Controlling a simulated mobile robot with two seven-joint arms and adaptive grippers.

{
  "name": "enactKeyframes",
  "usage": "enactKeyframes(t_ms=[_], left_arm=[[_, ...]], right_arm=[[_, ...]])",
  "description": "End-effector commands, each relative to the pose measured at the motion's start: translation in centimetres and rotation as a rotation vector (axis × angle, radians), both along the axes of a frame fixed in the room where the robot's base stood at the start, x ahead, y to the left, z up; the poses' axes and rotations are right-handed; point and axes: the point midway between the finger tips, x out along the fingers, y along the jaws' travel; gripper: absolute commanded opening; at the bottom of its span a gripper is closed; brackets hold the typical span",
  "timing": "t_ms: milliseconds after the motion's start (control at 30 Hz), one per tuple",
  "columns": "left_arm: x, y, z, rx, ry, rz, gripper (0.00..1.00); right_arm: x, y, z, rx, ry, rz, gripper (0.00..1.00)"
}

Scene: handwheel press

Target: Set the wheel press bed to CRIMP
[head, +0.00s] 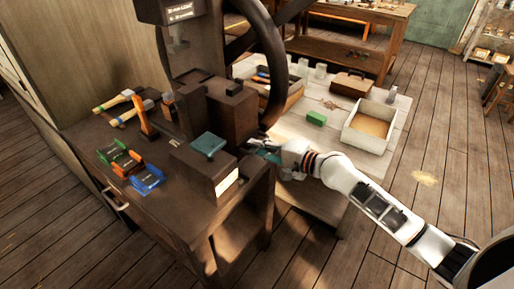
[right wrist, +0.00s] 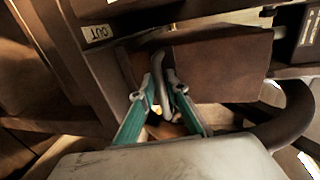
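My right gripper (head: 262,150) is low at the press's right side, below the wheel. In the right wrist view, its teal fingers (right wrist: 163,88) straddle a bent grey bar (right wrist: 167,70) beside a brown block (right wrist: 222,65). The fingertips are close to the bar; I cannot tell whether they press on it. A pale label (right wrist: 97,33) shows letters like OUT or CUT. Another label (right wrist: 308,28) at the right edge is unreadable. No CRIMP mark is legible. My left gripper is not in view.
On the bench (head: 95,150) are hammers (head: 118,103) and green, orange and blue tools (head: 147,178). A block with a teal top (head: 208,145) stands at its front. A pale table behind holds a green block (head: 316,118) and an open box (head: 370,127).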

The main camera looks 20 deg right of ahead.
Motion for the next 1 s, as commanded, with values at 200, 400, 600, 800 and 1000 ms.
enactKeyframes(t_ms=[200,400,600,800,1000], left_arm=[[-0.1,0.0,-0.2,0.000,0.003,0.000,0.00],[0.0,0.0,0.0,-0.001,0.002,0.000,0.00],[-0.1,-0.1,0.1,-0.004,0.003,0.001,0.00],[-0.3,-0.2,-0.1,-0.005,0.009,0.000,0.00],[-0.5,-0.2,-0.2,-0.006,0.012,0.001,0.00]], right_arm=[[0.0,0.0,0.0,0.000,0.000,0.000,0.00],[1.3,0.8,0.1,0.003,-0.001,-0.002,0.00],[3.2,2.3,0.1,0.002,-0.001,-0.002,0.00],[3.8,2.9,0.0,0.000,0.000,-0.002,0.00],[3.8,2.9,0.1,0.001,-0.002,-0.002,0.00]])
